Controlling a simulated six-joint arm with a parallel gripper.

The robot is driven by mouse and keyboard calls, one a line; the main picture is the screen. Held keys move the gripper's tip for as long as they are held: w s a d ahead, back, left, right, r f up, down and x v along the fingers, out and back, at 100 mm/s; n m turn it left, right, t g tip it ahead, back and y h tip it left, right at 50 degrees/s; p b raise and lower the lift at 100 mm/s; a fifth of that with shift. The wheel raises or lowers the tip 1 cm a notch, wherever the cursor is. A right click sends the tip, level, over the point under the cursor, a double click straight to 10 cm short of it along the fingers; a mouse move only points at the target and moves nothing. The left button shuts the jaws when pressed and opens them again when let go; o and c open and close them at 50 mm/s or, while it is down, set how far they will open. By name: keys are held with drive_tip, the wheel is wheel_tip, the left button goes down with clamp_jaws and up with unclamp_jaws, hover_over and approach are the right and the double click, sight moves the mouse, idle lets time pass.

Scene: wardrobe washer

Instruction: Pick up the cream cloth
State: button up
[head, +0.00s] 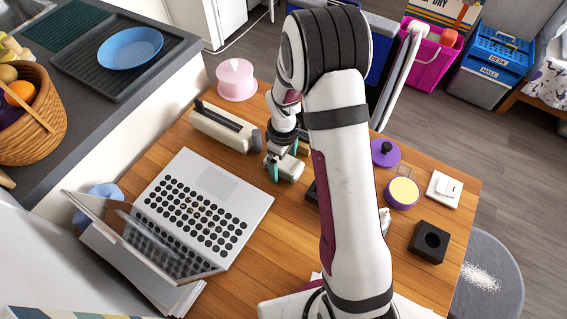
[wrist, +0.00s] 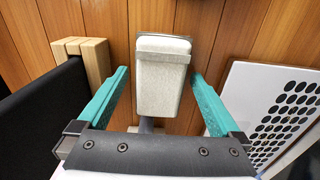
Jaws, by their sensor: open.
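A cream object (head: 290,168) lies on the wooden table (head: 262,235), below my gripper (head: 282,163). In the wrist view, this cream object (wrist: 160,85) looks pale, boxy and rounded at the edges, with a cloth-like speckled surface; I see no loose, draped cream cloth. In the wrist view, my gripper (wrist: 161,75) is open, with one teal finger on each side of the cream object. Gaps of table show between each finger and the object.
An open laptop (head: 205,210) stands left of the cream object. A long cream device (head: 222,127) lies behind it. Wooden blocks (wrist: 82,58) and a dark panel (wrist: 40,110) are close to one finger. A purple-rimmed tub (head: 402,194) and black box (head: 428,243) are right of my arm.

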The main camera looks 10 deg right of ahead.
sight(287, 162)
drive_tip(key=c, duration=1.4)
drive_tip(key=r, duration=0.4)
drive_tip(key=shift+s+d+r, duration=0.15)
drive_tip(key=shift+d+r, duration=0.1)
drive_tip(key=shift+d, duration=0.1)
drive_tip(key=s+d+r, duration=0.2)
drive_tip(key=d, duration=0.1)
drive_tip(key=s+d+r, duration=0.2)
drive_tip(key=d, duration=0.1)
drive_tip(key=s+d+r, duration=0.1)
drive_tip(key=d+r, duration=0.1)
drive_tip(key=d, duration=0.1)
drive_tip(key=shift+s+d+r, duration=0.15)
drive_tip(key=shift+s+r, duration=0.05)
drive_tip(key=shift+s, duration=0.2)
drive_tip(key=o, duration=0.7)
drive_tip(key=c, duration=0.5)
drive_tip(key=shift+g+h, duration=0.4)
drive_tip(key=s+d, duration=0.3)
drive_tip(key=d, duration=0.3)
drive_tip(key=s+d, duration=0.4)
drive_tip(key=d, duration=0.2)
drive_tip(key=s+d+f, duration=0.1)
drive_tip(key=s+d, duration=0.2)
drive_tip(key=d, duration=0.4)
drive_tip(key=shift+s, duration=0.35)
